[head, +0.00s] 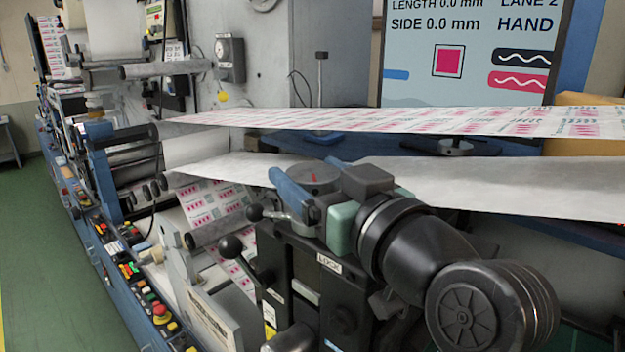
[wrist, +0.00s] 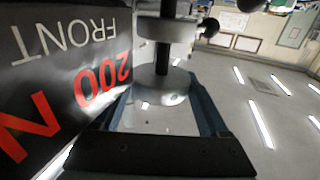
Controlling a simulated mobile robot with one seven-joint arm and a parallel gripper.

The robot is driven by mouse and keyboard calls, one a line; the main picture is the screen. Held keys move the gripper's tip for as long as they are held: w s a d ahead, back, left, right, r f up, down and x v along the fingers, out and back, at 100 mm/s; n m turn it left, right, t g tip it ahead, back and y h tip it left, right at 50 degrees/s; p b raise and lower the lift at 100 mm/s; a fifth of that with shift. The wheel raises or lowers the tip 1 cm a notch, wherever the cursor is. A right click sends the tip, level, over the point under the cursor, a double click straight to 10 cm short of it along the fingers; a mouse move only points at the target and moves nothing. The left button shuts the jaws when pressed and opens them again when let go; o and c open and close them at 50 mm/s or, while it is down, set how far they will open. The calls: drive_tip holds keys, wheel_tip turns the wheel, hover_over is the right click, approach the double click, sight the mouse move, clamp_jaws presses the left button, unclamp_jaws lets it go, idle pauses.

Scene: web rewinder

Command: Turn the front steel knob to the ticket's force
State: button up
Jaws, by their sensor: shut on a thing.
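The front steel knob (head: 313,177), a round grey dial with a small red mark on top, sits on a black block beside a LOCK label. My gripper (head: 303,187) is shut on it, with blue fingers on either side. In the wrist view the knob (wrist: 165,85) is a pale disc on a dark shaft between the two fingers. A dark panel (wrist: 60,75) beside it reads FRONT and 200 N in white and red. The knob's scale reading is too small to tell.
The printed web (head: 420,121) runs above and behind my gripper, with a plain web (head: 500,183) just behind it. Black ball-ended levers (head: 231,247) stand left of the block. A screen (head: 470,55) stands behind. The green floor (head: 45,250) at left is clear.

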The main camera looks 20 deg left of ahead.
drive_tip(key=shift+g, duration=0.3)
drive_tip(key=o, duration=1.2)
drive_tip(key=shift+o, duration=0.2)
drive_tip(key=b+v, duration=0.5)
drive_tip(key=v, duration=0.8)
drive_tip(key=shift+f, duration=0.2)
